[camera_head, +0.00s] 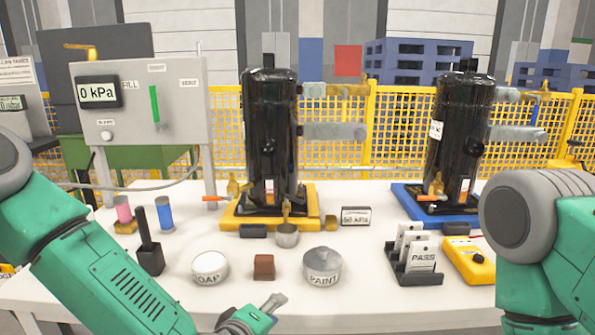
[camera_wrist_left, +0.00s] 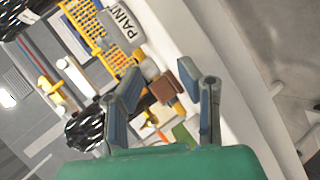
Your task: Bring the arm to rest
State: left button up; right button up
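My left arm (camera_head: 105,275) comes in from the left, low across the front of the white table. Its gripper (camera_head: 268,308) is near the table's front edge, in front of the SOAP tin and the brown block. In the left wrist view the two fingers of this gripper (camera_wrist_left: 168,88) stand apart with nothing held between them. My right arm (camera_head: 545,240) is at the right edge of the head view, bent downward. Its gripper is outside the picture.
Two black compressors (camera_head: 270,140) (camera_head: 458,135) stand behind. The front strip is mostly clear.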

pick_arm(q)
jog(key=s+a+f+m+g+y+p, duration=0.1)
jog(key=s+a+f+m+g, duration=0.2)
jog(key=s+a+f, duration=0.35)
jog(key=s+a+f+m+g+y+p, duration=0.1)
jog(key=s+a+f+m+g, duration=0.25)
jog(key=s+f, duration=0.55)
jog(key=s+a+f+m+g+y+p, duration=0.1)
jog(key=s+a+m+g+y+p, duration=0.1)
jog(key=s+a, duration=1.1)
jog(key=s+m+g+y, duration=0.1)
jog(key=s+m+g, duration=0.1)
jog(key=g, duration=0.1)
jog(key=shift+s+a, duration=0.2)
jog(key=shift+a, duration=0.2)
